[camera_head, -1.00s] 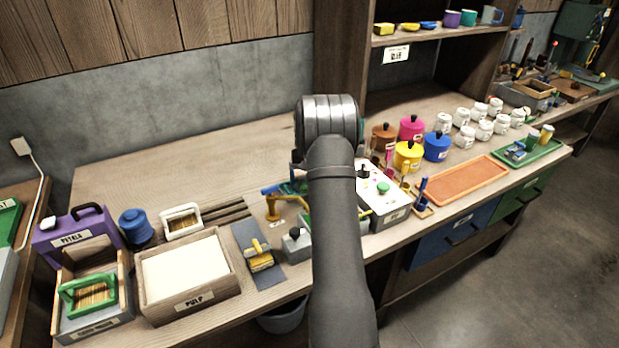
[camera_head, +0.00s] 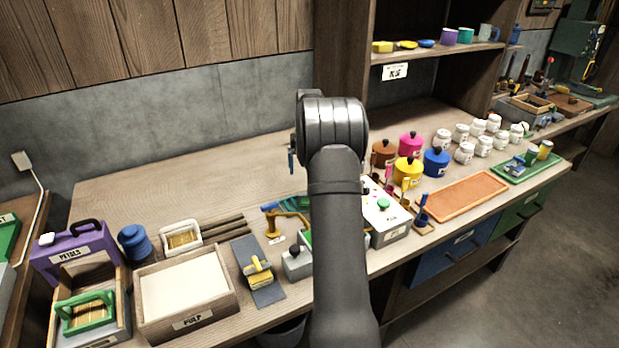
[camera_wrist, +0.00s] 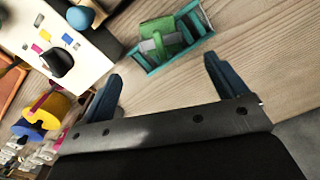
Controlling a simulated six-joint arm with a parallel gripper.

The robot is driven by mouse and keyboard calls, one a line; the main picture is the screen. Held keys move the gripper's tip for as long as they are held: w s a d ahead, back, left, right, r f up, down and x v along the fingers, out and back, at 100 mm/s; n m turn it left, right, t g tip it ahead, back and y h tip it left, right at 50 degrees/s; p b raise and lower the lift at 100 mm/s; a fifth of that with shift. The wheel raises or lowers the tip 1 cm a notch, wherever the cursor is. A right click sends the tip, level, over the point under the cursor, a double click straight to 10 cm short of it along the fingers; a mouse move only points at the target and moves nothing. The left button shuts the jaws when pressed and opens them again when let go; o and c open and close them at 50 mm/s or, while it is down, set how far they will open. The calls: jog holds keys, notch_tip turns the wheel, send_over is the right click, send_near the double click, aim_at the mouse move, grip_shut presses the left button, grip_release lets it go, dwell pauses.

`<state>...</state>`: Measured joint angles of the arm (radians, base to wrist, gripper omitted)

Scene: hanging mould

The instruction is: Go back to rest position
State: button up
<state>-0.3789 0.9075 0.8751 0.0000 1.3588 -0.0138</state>
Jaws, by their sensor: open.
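My gripper (camera_wrist: 160,85) shows in the wrist view with its two blue fingers spread wide apart and nothing between them. It hangs above the wooden bench. A green and teal tool (camera_wrist: 168,42) lies on the bench beyond the fingertips, apart from them. In the head view my arm rises through the middle and hides most of the gripper; only a blue finger (camera_head: 291,160) shows at its left side, above the bench.
The bench (camera_head: 200,165) is clear behind the tools. A pulp box (camera_head: 228,300) and a purple petals box (camera_head: 75,225) stand at left. Coloured pots (camera_head: 408,172), white jars (camera_head: 465,152) and an orange tray (camera_head: 460,195) stand at right. A shelf (camera_head: 440,48) rises behind.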

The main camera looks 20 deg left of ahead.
jog(key=shift+r, duration=0.4)
jog(key=shift+f, duration=4.2)
jog(key=shift+f, duration=0.15)
